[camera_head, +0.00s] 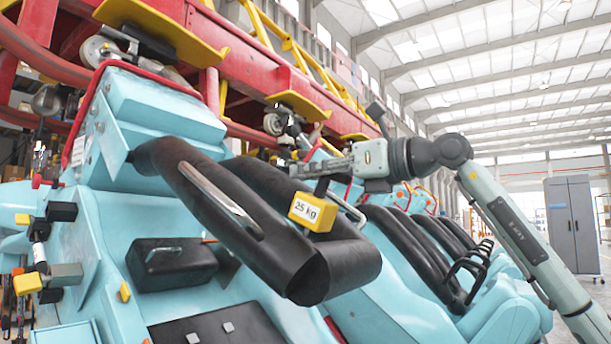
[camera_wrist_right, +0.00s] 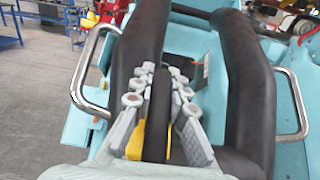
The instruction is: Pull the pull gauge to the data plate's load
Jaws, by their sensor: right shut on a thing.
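The pull gauge looks to be the yellow block (camera_head: 313,211) marked "25 kg", hanging below my right gripper (camera_head: 305,170) beside the black padded restraint (camera_head: 230,205). In the right wrist view my right gripper (camera_wrist_right: 157,98) is shut on a dark upright handle (camera_wrist_right: 157,115), with yellow parts of the gauge (camera_wrist_right: 135,143) behind the fingers. Where the gauge meets the restraint is hidden. A small white label (camera_head: 78,150) is on the teal car at the left; I cannot tell whether it is the data plate. My left gripper is not in view.
Metal grab bars (camera_wrist_right: 92,65) flank the restraint. More seats with black restraints (camera_head: 425,250) line the train at the right. A red and yellow track structure (camera_head: 260,60) runs behind. A grey cabinet (camera_head: 572,225) stands far right.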

